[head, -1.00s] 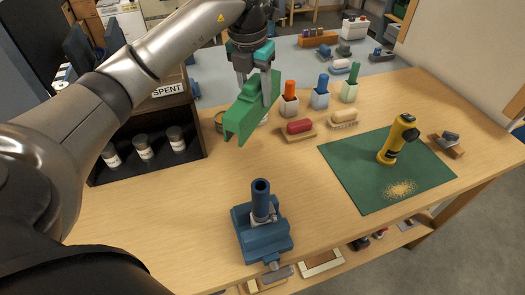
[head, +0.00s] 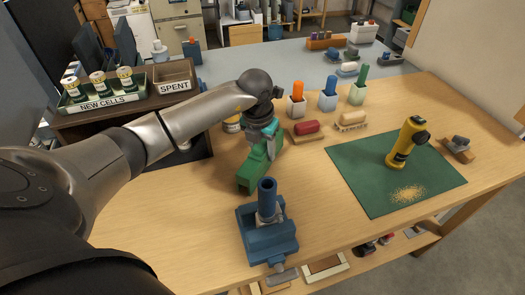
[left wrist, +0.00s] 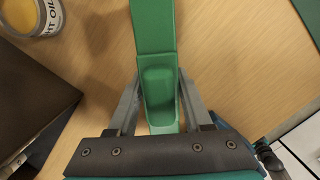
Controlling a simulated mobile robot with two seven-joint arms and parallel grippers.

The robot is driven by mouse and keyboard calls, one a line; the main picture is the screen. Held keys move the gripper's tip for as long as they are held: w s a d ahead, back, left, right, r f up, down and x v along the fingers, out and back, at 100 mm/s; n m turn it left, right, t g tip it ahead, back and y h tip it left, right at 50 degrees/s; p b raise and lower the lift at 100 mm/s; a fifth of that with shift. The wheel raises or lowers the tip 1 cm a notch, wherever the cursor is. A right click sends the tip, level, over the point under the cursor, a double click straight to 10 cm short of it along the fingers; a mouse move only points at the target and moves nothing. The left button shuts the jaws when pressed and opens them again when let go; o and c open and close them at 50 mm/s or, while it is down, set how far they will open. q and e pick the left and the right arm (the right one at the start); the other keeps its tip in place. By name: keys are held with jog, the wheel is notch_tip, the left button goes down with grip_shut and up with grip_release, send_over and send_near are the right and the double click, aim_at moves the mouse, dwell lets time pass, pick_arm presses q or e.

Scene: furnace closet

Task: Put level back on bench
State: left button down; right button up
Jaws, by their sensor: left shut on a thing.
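The green level (head: 254,170) is in my left gripper (head: 265,142), low over the wooden bench (head: 150,225), just behind the blue vise (head: 266,232). In the left wrist view the level (left wrist: 153,30) runs lengthwise between the two grey fingers (left wrist: 158,95), which are shut on it. The bench fills the background there, with a shadow beside the level. I cannot tell whether the level touches the bench. My right gripper is not in view.
A dark shelf with a SPENT bin (head: 174,79) is at left. The bench's front left is clear.

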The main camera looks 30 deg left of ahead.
pick_arm(q)
jog(key=shift+f, duration=0.3)
jog(key=c, duration=0.8)
grip_release()
jog(key=shift+f, duration=0.1)
jog(key=o, duration=0.5)
jog(key=shift+r, duration=0.25)
jog(key=r, duration=0.4)
jog(key=s+r+p, duration=0.1)
jog(key=r, duration=0.6)
jog(key=shift+s+d+r, duration=0.1)
jog(key=shift+s+r, duration=0.25)
jog(key=shift+r, duration=0.05)
